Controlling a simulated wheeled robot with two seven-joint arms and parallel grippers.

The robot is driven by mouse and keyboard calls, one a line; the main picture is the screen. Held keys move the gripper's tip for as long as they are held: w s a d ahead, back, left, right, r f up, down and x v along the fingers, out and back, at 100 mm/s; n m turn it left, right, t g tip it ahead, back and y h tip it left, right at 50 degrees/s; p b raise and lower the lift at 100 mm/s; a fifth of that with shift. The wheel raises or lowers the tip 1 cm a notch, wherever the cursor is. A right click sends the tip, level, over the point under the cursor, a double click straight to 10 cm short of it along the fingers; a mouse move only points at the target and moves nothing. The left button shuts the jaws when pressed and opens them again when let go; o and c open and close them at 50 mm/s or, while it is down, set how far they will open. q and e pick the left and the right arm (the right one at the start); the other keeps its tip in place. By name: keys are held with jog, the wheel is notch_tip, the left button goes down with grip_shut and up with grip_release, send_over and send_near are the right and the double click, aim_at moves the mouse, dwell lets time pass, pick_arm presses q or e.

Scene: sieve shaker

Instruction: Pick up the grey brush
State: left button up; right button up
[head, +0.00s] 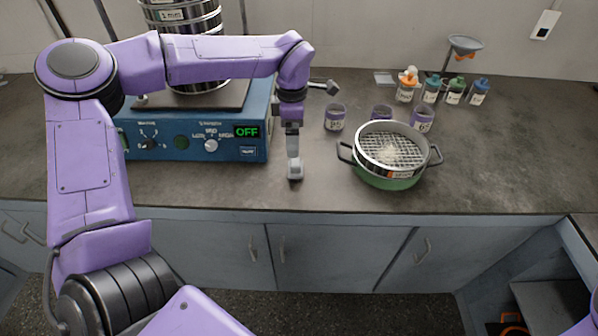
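My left gripper (294,168) points straight down over the bare counter between the blue shaker base and the green pan. Its grey lower part ends in a paler block close to the counter's front. I see it side-on, so the gap between the fingers is hidden. I cannot make out a grey brush for certain; it may be hidden at or behind the fingers. A small grey piece (325,87) juts out right of my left wrist; I cannot tell what it is. My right gripper is out of view.
The blue shaker base (190,138), reading OFF, carries a sieve stack (182,18). Purple-banded cups (334,117), several bottles (454,91) and a funnel (465,43) stand behind.

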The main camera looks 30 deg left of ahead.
aim_at(296, 161)
pick_arm(q)
jog(key=f, duration=0.3)
jog(key=f+p, duration=0.1)
jog(key=f, duration=0.6)
jog(key=shift+d, duration=0.3)
jog(key=c, duration=1.2)
